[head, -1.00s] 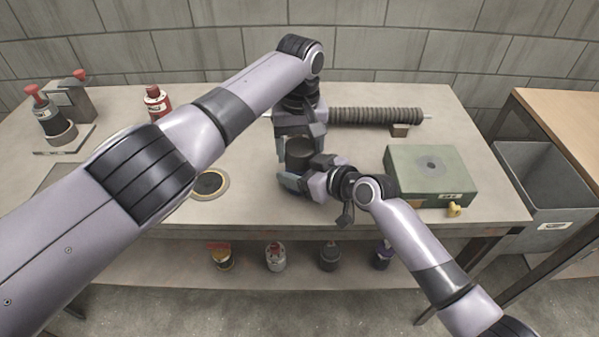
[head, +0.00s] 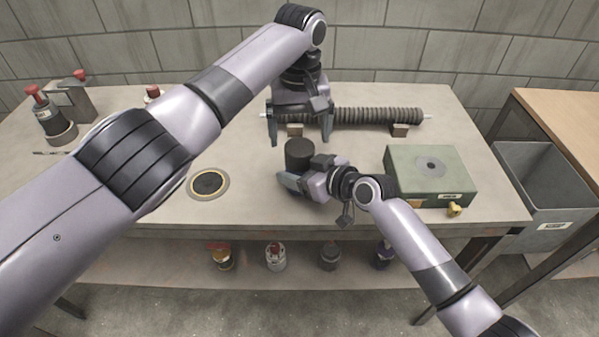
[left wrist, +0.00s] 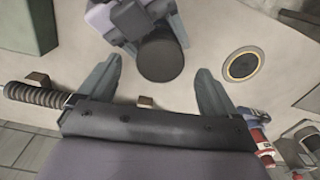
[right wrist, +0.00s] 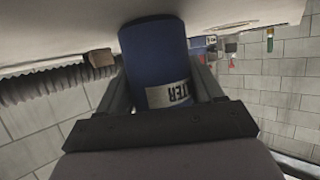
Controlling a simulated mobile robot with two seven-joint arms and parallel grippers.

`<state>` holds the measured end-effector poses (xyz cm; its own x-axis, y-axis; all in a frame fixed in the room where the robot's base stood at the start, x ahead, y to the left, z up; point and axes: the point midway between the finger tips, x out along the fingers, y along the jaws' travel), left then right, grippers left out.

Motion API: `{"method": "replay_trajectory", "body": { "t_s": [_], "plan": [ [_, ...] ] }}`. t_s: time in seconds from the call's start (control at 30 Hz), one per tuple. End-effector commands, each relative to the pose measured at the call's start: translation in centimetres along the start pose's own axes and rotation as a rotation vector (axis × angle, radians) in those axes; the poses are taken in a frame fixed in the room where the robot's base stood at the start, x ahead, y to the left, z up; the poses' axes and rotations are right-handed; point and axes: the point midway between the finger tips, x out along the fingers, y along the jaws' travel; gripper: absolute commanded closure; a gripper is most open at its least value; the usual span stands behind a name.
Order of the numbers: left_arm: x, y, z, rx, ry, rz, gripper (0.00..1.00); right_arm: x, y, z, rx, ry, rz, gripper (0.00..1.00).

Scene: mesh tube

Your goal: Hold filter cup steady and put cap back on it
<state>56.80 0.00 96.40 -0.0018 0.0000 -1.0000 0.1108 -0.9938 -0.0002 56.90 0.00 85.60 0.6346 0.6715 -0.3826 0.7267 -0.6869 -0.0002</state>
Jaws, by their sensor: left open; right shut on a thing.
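The filter cup is a blue cylinder with a partly visible label (right wrist: 160,62) in the right wrist view. It stands upright on the table. A dark round cap (head: 299,153) covers its top, and its flat top face also shows in the left wrist view (left wrist: 160,58). My right gripper (head: 304,174) is shut around the cup's body from the front right. My left gripper (head: 299,132) is open and empty, above and behind the cup, with its fingers apart from the cap. The cup's lower body is hidden by my right gripper in the head view.
A ribbed mesh tube (head: 375,116) lies on supports behind. A green box (head: 430,176) stands at right. A flat dark disc with a tan rim (head: 208,183) lies left of the cup. A grey bin (head: 545,180) is beyond the right edge.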

Motion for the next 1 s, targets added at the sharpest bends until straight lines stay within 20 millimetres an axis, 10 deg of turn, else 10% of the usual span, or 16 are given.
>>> {"method": "replay_trajectory", "body": {
  "t_s": [1.0],
  "plan": [
    [-2.6,0.0,0.0,-0.282,-0.001,-0.002,0.13,0.0,0.1,0.1,0.0,-0.001,0.001,1.0]
  ]
}}
